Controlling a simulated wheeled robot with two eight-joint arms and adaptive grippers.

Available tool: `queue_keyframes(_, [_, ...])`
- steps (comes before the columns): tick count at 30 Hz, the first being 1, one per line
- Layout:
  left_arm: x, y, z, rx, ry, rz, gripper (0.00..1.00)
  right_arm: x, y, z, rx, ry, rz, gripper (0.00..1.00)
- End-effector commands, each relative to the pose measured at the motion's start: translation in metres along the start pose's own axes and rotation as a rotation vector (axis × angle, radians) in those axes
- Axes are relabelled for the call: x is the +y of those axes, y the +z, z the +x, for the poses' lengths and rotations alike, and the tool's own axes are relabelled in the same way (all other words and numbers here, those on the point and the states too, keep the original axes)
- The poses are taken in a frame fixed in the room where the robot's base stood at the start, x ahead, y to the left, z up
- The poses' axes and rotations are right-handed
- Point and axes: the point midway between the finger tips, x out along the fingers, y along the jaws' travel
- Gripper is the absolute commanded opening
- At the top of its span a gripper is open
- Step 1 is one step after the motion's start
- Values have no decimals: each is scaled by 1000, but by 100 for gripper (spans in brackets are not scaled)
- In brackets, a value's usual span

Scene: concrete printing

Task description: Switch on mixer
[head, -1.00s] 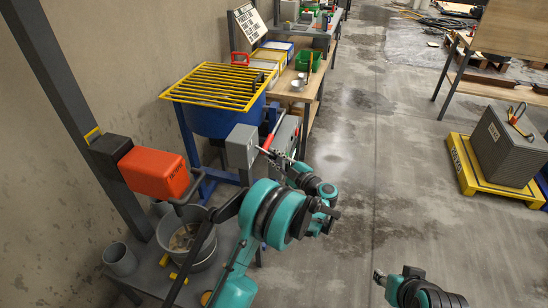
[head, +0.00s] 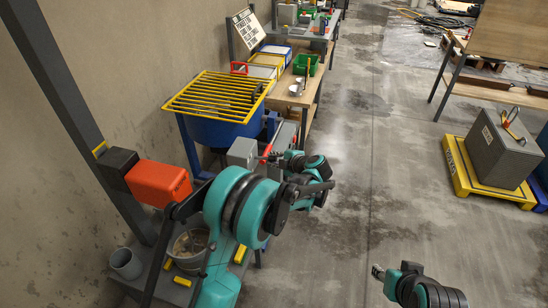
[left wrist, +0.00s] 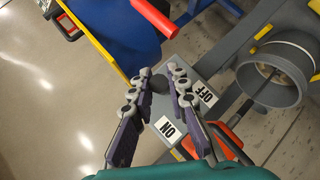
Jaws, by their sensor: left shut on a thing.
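The mixer (head: 215,128) is a blue drum under a yellow grid (head: 215,95), left of centre in the head view. A grey switch box (head: 241,152) stands at its right front. In the left wrist view, the grey box (left wrist: 193,67) carries an ON label (left wrist: 167,128), an OFF label (left wrist: 207,95) and a dark round knob (left wrist: 158,83). My left gripper (head: 266,157) is at the box's right side. In the left wrist view, its fingers (left wrist: 160,88) are shut on the knob, which they partly hide. My right gripper (head: 377,272) is away over bare floor, small in view.
A red handle (left wrist: 155,18) is close to the left fingers. An orange-red motor unit (head: 158,183) hangs over a bucket (head: 188,247) at left. A workbench (head: 303,92) stands behind the mixer. A grey block on a yellow pallet (head: 462,180) is at right. The floor between is clear.

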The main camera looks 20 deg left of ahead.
Motion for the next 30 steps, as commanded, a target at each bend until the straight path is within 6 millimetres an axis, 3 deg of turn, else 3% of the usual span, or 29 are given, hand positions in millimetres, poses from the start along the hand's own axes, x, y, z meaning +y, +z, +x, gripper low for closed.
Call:
queue_keyframes(10, [16,-10,-5,-113,-133,-107,0,0,-14,-20,0,0,0,40])
queue_keyframes(30, [18,-12,-4,-154,-178,-144,0,0,-17,-24,0,0,0,40])
